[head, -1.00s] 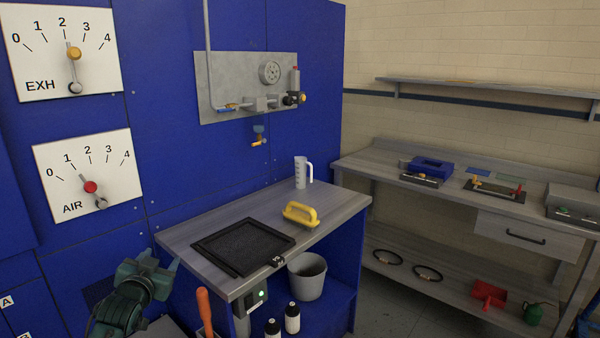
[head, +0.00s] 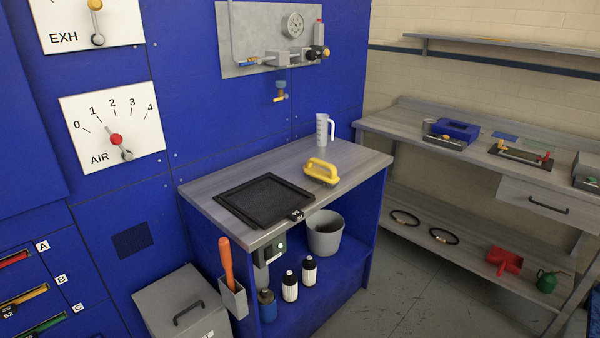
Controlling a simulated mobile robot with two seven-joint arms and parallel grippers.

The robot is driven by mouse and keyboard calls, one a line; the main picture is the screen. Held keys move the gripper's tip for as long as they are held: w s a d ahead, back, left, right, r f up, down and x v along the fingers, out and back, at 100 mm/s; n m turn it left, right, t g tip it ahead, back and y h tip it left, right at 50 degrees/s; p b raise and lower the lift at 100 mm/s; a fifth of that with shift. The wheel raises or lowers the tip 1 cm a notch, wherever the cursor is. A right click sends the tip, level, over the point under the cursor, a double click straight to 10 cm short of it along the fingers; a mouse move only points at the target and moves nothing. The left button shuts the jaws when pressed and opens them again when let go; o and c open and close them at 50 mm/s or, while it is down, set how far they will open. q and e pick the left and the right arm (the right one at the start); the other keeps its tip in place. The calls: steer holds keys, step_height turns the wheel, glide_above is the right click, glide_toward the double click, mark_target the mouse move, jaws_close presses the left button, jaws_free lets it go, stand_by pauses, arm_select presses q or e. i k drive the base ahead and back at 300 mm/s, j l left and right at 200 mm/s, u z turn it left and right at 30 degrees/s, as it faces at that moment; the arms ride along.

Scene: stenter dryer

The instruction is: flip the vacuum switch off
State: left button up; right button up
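Neither of my grippers is in view.
An orange-handled tool (head: 226,262) stands in a grey holder left of the switch box. Bottles (head: 290,286) and a grey bucket (head: 325,234) sit on the shelf below. A grey lidded box (head: 181,302) stands at lower left. Floor at right is clear.

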mark_target(269, 254)
steer(key=i+l+u, duration=0.35)
steer(key=l, duration=0.35)
steer(key=i+l+u, duration=0.15)
steer(key=i+l, duration=0.2)
steer(key=l, duration=0.05)
